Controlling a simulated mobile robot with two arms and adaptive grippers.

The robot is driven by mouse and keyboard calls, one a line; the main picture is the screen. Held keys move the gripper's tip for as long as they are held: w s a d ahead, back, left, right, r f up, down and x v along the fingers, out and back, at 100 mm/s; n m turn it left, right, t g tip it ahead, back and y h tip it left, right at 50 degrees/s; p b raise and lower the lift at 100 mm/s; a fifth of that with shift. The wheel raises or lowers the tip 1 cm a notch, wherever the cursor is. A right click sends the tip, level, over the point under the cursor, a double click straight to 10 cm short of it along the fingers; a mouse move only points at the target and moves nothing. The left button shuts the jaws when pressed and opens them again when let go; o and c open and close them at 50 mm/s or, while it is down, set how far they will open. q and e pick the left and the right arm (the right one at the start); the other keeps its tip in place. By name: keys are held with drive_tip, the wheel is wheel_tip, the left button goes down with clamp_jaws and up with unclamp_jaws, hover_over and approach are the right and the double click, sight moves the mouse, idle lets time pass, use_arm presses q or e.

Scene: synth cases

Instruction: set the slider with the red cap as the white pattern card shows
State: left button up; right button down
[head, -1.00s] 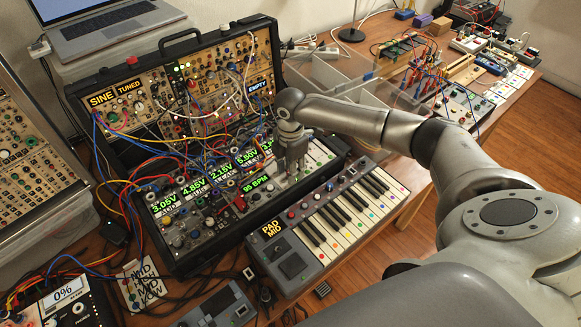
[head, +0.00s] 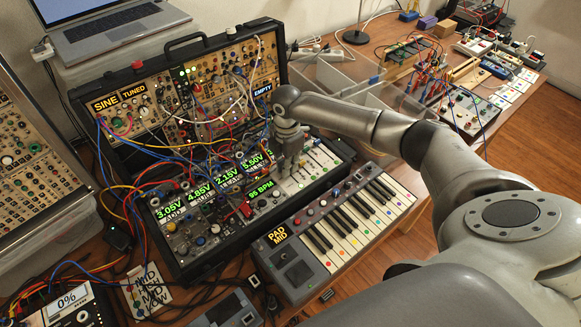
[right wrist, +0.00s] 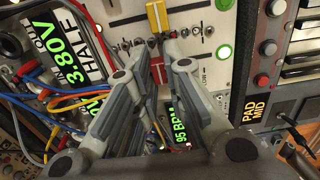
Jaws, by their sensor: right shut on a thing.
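My right gripper (head: 287,172) reaches down onto the pale slider panel (head: 318,160) in the front of the black synth case. In the right wrist view its fingers (right wrist: 156,46) are closed around the slider with the red cap (right wrist: 157,72). The fingers hide much of that slider's track, so its exact setting cannot be told. A yellow slider cap (right wrist: 157,18) stands beyond the fingertips. The white pattern card (head: 150,303) lies at the lower left; cables cross it, and it appears to read MID, HIGH, MID, LOW. My left gripper is not in view.
Patch cables (head: 165,160) crowd the case left of the gripper. A small keyboard (head: 335,235) marked PAD MID lies close in front of the case. A clear divided bin (head: 345,80) stands behind it.

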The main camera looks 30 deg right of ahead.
drive_tip(key=shift+s+f, duration=0.15)
drive_tip(key=c, duration=1.9)
unclamp_jaws()
drive_tip(key=shift+s, duration=0.2)
drive_tip(key=shift+c, duration=0.2)
drive_tip(key=shift+o, duration=1.2)
drive_tip(key=shift+s+r, duration=0.15)
drive_tip(key=shift+r, duration=0.05)
drive_tip(key=shift+o, duration=1.1)
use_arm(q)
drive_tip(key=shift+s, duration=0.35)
use_arm(e)
drive_tip(key=shift+f, duration=0.1)
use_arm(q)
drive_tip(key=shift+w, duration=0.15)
use_arm(e)
wheel_tip(320, 180, up, 12)
